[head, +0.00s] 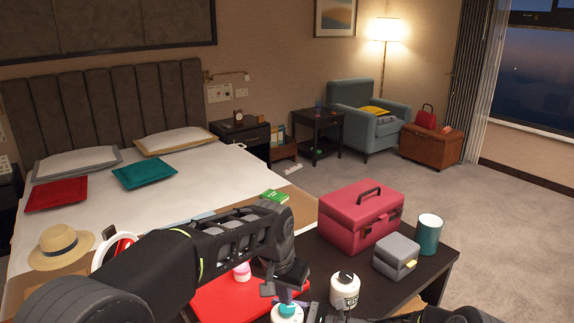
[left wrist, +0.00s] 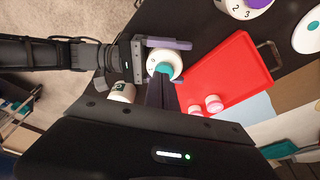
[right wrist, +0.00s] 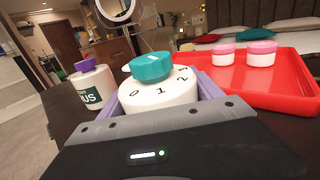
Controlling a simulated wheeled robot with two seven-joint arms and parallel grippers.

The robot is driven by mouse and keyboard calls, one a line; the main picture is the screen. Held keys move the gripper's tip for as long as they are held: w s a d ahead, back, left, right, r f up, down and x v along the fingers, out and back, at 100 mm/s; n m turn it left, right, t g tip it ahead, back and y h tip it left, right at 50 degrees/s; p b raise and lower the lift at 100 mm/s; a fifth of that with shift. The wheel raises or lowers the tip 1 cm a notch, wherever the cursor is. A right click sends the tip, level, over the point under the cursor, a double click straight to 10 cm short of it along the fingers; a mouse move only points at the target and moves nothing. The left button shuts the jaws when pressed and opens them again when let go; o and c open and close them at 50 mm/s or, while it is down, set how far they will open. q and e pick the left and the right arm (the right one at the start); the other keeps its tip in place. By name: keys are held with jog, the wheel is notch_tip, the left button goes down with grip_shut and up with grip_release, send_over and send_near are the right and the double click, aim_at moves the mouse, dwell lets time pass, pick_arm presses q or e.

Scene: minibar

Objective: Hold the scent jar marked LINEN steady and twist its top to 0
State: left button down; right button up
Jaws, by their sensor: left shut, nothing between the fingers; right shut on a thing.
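A white scent jar with a teal top (right wrist: 152,66) and the numbers 0, 1 and 2 around its shoulder stands upright between the fingers of my right gripper (right wrist: 170,98). Its name label is hidden. In the left wrist view the same jar (left wrist: 176,60) shows from above, with the purple fingers of my right gripper (left wrist: 168,44) beside it. My left gripper (left wrist: 162,82) is shut and empty, its tips pointing down close to the teal top. I cannot tell whether they touch it. In the head view my left gripper (head: 286,292) hangs over the jar (head: 287,316).
A red tray (right wrist: 290,92) holds two pink-lidded jars (right wrist: 262,53). A purple-topped jar (right wrist: 94,92) with a dark label ending in "US" stands beside the held jar. A red case (head: 350,222), a grey box (head: 394,258) and a teal cup (head: 429,236) stand on the dark table.

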aim_at(275, 320)
pick_arm(q)
jog(key=shift+d+f, duration=0.1)
dwell(0.3)
jog(key=shift+f, duration=3.4)
jog(key=shift+w, duration=0.15)
jog(key=shift+a, duration=0.3)
jog(key=shift+w+a+r, duration=0.1)
jog(key=shift+w+a, duration=0.2)
jog(key=shift+a, duration=0.3)
jog(key=shift+w+a, duration=0.35)
jog(key=shift+w, duration=0.05)
jog(key=shift+s, duration=0.1)
jog(key=shift+s+a, duration=0.3)
